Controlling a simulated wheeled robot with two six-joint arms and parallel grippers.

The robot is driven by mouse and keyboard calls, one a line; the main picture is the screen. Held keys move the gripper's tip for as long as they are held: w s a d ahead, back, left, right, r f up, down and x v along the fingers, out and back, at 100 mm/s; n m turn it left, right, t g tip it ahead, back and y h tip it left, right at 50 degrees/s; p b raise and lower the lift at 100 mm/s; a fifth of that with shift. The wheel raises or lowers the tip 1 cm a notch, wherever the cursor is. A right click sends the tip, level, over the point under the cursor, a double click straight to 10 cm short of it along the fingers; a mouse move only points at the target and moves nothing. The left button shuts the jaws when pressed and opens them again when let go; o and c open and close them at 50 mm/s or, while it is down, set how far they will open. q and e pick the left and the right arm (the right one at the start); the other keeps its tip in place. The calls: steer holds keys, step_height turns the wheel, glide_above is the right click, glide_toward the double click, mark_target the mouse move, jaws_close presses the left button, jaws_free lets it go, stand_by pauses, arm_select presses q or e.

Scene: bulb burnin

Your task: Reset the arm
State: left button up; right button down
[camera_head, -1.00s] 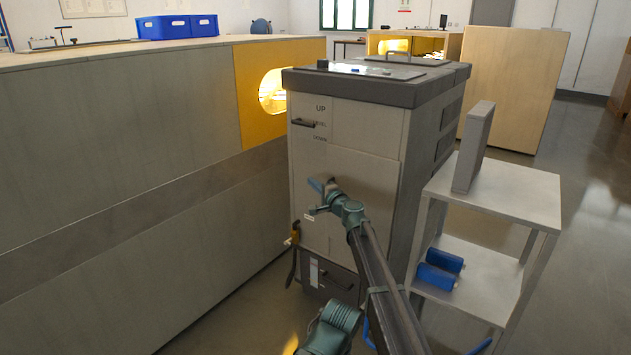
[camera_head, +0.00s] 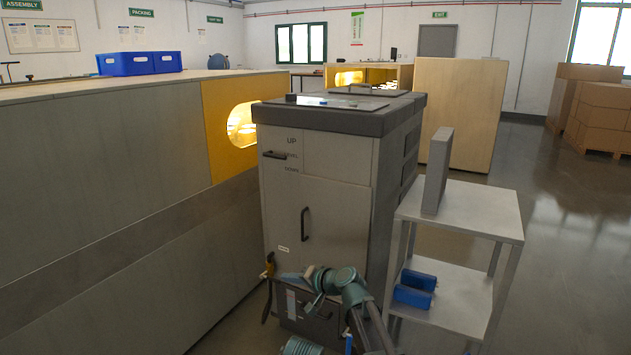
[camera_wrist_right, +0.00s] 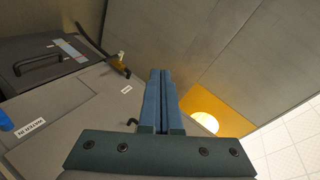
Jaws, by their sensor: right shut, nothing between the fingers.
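My right arm reaches in from the bottom of the head view. Its gripper (camera_head: 287,276) is in front of the lower part of a grey cabinet (camera_head: 340,155). In the right wrist view the two blue fingers (camera_wrist_right: 160,85) lie together, shut and empty. The cabinet's door carries a dark upright handle (camera_head: 304,224), with clear space above the gripper. I cannot tell the exact gap between the gripper and the cabinet front.
A grey two-level stand (camera_head: 470,212) holds an upright grey panel (camera_head: 437,170) and blue cylinders (camera_head: 414,288) right of the cabinet. A long grey bench (camera_head: 100,150) with a yellow end panel (camera_head: 222,130) borders the left. Open floor (camera_head: 560,240) lies at right.

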steer(key=s+d+f+n+g+h, duration=0.2)
steer(key=s+d+f+g+h, duration=0.4)
steer(key=s+d, duration=0.75)
steer(key=s+d+f+n+g+h, duration=0.1)
steer(key=s+d+f+h, duration=0.5)
steer(key=s+d, duration=0.8)
steer(key=s+a+f+n+g, duration=0.1)
steer(key=s+a+n, duration=0.4)
steer(key=a, duration=0.7)
step_height(320, 180, up, 38)
steer(key=s+m+p, duration=0.1)
steer(key=p, duration=3.7)
steer(key=c, duration=1.5)
jaws_free()
steer(key=shift+s+f, duration=0.1)
steer(key=shift+c, duration=0.2)
